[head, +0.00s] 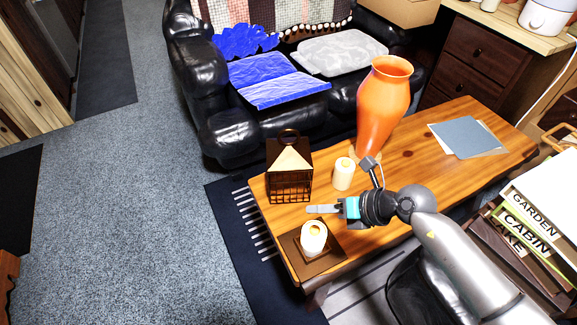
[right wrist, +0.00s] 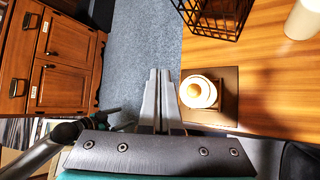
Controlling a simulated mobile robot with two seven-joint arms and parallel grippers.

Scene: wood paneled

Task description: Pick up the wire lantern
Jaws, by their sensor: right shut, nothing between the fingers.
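The wire lantern (head: 289,180) stands upright near the left end of the wooden table. It has dark wire sides, a pale sloping top panel and a ring handle on top. Part of its dark wire frame also shows at the top of the right wrist view (right wrist: 212,18). My right gripper (head: 312,209) is shut and empty, just in front of the lantern and apart from it in the head view. Its closed fingers also show in the right wrist view (right wrist: 158,84), left of a candle. My left gripper is not in view.
A candle (head: 313,236) on a dark square base (head: 328,259) stands near the table's front corner, close to my right gripper. Another candle (head: 343,174) and an orange vase (head: 382,105) stand right of the lantern. A black sofa (head: 232,136) is behind the table (head: 420,170).

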